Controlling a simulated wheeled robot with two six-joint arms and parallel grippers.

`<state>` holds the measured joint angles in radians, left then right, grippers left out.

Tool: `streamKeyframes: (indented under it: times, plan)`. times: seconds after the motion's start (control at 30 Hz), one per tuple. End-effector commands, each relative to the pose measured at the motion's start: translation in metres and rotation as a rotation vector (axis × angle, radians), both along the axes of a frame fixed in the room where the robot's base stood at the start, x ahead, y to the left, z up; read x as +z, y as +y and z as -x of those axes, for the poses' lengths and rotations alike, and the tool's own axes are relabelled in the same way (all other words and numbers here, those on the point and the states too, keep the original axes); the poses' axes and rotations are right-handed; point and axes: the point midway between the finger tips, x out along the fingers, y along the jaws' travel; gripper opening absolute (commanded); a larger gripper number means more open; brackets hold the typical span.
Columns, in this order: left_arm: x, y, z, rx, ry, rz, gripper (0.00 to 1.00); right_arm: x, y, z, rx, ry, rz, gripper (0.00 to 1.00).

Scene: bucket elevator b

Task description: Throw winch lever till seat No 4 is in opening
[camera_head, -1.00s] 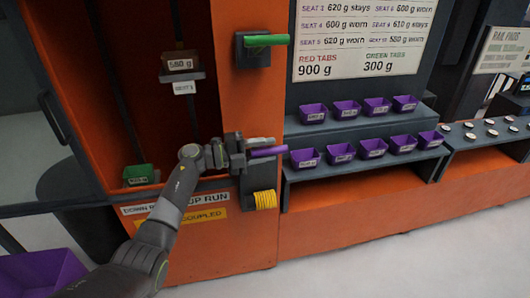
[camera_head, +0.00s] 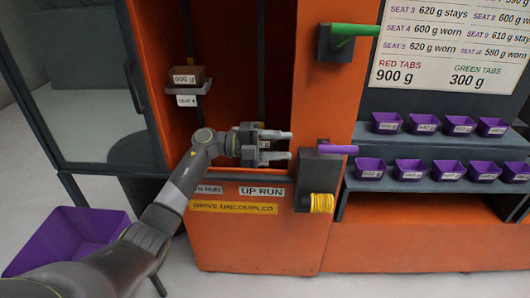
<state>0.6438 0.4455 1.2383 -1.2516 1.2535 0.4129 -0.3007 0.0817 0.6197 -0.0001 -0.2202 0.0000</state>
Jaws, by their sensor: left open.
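The orange elevator cabinet has a tall opening (camera_head: 231,60). A lever with a green handle (camera_head: 355,30) is higher on the same post. My left gripper (camera_head: 289,145) is open and empty, just left of the purple lever's box and in front of the opening. My right gripper is out of view.
Purple labelled buckets (camera_head: 409,170) stand on two shelves at the right, below a weight chart (camera_head: 450,45). Signs below the opening include UP RUN (camera_head: 262,191). A purple bin (camera_head: 65,240) stands at the lower left.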

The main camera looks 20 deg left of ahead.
Motion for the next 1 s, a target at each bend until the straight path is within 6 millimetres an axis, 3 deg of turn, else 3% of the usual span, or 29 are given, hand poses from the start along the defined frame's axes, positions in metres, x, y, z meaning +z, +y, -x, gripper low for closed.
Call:
streamKeyframes:
  times: [0.1,0.3,0.83,0.93,1.0]
  plan:
    - [-0.002,0.021,0.006,0.001,-0.002,-0.003,0.43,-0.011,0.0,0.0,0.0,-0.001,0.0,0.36]
    - [0.0,0.038,0.012,0.0,-0.002,-0.001,0.43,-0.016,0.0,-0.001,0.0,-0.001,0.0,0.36]
    - [0.0,0.04,0.013,0.002,0.001,0.004,0.43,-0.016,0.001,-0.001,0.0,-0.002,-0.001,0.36]
    - [-0.013,0.043,0.01,0.035,0.029,0.052,0.43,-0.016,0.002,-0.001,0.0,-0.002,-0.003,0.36]
    - [-0.035,0.049,0.006,0.097,0.079,0.131,0.43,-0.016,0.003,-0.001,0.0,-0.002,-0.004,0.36]
